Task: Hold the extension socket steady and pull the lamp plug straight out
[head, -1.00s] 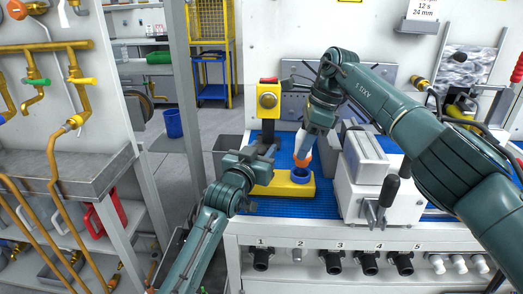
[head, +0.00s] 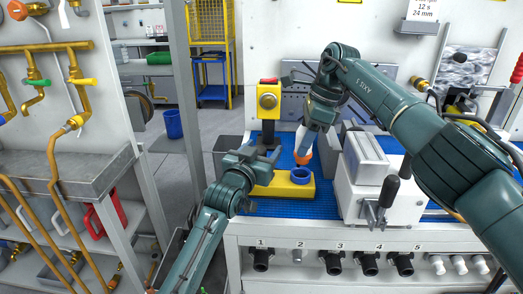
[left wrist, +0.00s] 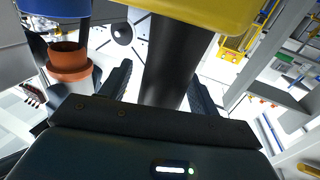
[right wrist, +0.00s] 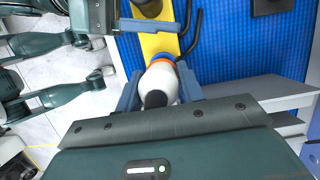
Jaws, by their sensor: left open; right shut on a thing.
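The extension socket is a yellow base (head: 277,189) with a blue round socket (head: 301,178) at its right, on the blue mat. A black post (left wrist: 172,65) stands on the base. My left gripper (head: 264,156) is open, one finger on each side of this post, with gaps showing. My right gripper (head: 306,147) is shut on the white lamp plug (right wrist: 160,77), which has an orange collar (head: 303,158) and a black end. In the left wrist view, the plug's orange collar (left wrist: 68,65) is apart from the blue socket (left wrist: 58,6), with a small gap.
A white machine with a black-knobbed lever (head: 377,190) stands close on the right. Numbered black fittings (head: 334,262) line the bench front. Pipes and a steel shelf are at left.

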